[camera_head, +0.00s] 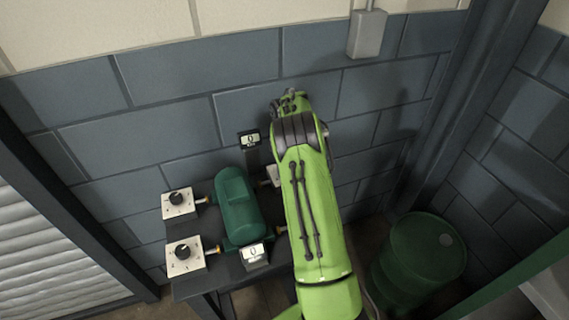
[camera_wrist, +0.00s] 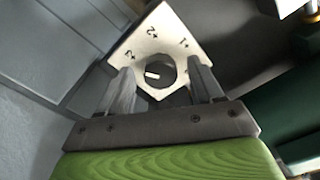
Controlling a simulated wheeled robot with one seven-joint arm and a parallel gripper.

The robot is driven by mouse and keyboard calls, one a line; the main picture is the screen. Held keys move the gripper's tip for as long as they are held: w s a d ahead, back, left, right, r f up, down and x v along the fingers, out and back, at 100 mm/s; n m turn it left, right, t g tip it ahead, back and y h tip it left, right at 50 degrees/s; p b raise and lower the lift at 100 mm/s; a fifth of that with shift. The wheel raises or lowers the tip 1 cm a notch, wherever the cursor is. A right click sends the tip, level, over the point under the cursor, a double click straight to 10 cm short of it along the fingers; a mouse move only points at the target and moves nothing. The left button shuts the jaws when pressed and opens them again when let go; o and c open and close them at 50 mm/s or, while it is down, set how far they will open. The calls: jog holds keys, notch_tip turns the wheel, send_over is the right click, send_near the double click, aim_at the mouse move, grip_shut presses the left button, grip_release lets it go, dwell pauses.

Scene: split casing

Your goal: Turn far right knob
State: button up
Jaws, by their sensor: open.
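In the wrist view a white dial plate (camera_wrist: 180,42) with printed numbers carries a dark round knob (camera_wrist: 160,76) with a pale pointer mark. My gripper (camera_wrist: 162,72) is open, with one finger on each side of the knob. I cannot tell whether the fingers touch it. In the head view my green arm covers the right side of the casing, and my fingers are hidden. Only an edge of a white far right plate (camera_head: 272,176) shows beside the arm; its knob is hidden there.
A green cylindrical casing (camera_head: 236,205) sits on a dark table (camera_head: 200,286). Two white knob plates stand at its left, a far one (camera_head: 179,204) and a near one (camera_head: 185,257). Small displays (camera_head: 254,252) read 0. A green barrel (camera_head: 420,250) stands at right. A block wall is behind.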

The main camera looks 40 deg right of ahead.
jog(key=shift+r, duration=0.1)
notch_tip(320, 180, up, 16)
jog(key=p, duration=0.3)
jog(key=shift+f, duration=0.2)
jog(key=s+a+r+m+t, duration=0.2)
jog(key=s+a+r, duration=0.3)
jog(key=a+r, duration=0.25)
jog(key=s+a+r+m+t, duration=0.1)
jog(key=s+a+r+m, duration=0.1)
jog(key=s+a+r, duration=0.6)
jog(key=s+a+f+m+t, duration=0.1)
jog(key=s+a, duration=0.3)
jog(key=s, duration=0.5)
jog(key=s+a+f+m+t, duration=0.1)
jog(key=s+a+f+m, duration=0.2)
jog(key=s, duration=0.5)
jog(key=shift+s+a+f+m+t, duration=0.3)
jog(key=shift+s+a+f, duration=0.1)
jog(key=shift+a+f, duration=0.2)
